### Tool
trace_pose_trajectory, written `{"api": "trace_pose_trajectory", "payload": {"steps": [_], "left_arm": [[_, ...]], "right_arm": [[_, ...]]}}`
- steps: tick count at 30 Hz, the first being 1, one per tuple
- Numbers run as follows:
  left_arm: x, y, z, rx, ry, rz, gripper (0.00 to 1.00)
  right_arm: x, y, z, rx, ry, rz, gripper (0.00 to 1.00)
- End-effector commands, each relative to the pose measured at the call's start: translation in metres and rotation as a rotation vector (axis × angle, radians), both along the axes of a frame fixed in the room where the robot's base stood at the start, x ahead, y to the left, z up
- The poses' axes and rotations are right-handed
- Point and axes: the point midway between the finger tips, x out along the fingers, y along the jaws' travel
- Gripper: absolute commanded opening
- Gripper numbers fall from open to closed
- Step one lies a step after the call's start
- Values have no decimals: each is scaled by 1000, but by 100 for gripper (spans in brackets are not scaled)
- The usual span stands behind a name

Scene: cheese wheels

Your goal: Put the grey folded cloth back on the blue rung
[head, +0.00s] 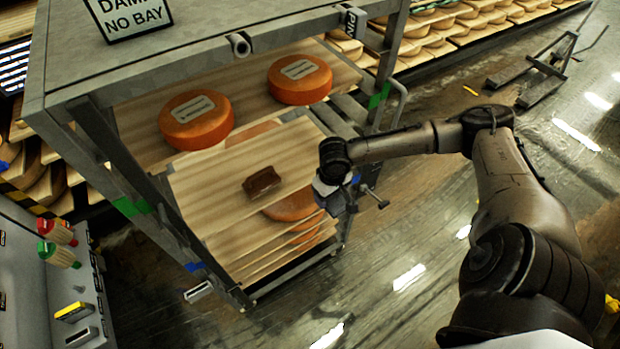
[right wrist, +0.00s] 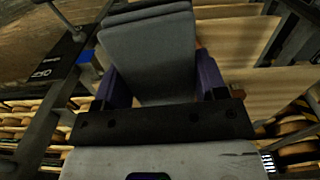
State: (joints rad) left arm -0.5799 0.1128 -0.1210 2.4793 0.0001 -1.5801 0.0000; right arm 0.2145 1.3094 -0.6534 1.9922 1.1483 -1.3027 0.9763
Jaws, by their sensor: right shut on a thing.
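My right gripper (right wrist: 165,85) is shut on the grey folded cloth (right wrist: 150,45), which stands out between its two purple-blue fingers in the right wrist view. In the head view this gripper (head: 340,198) is at the right front post of the rack, over the right edge of the wooden boards. The cloth cannot be made out clearly there. A blue mark (head: 195,266) is low on the rack's left front post. Another blue mark (right wrist: 86,57) is on a grey post left of the cloth in the right wrist view. The cloth is apart from that mark. My left gripper is out of view.
The metal rack (head: 250,30) has green marks (head: 380,95) on its posts. Orange cheese wheels (head: 196,120) and a brown block (head: 262,183) are on its boards. A grey panel (head: 30,285) with coloured bottles is at left. The floor right of the rack is mostly clear.

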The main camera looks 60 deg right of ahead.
Motion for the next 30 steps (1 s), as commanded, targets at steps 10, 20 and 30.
{"api": "trace_pose_trajectory", "payload": {"steps": [10, 20, 30], "left_arm": [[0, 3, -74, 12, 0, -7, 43], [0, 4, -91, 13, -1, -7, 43], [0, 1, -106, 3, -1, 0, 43]], "right_arm": [[2, -62, -56, -3, 2, -62, 46], [27, -84, -61, 4, -6, -76, 46], [95, -117, -60, 5, -4, -75, 46]]}}
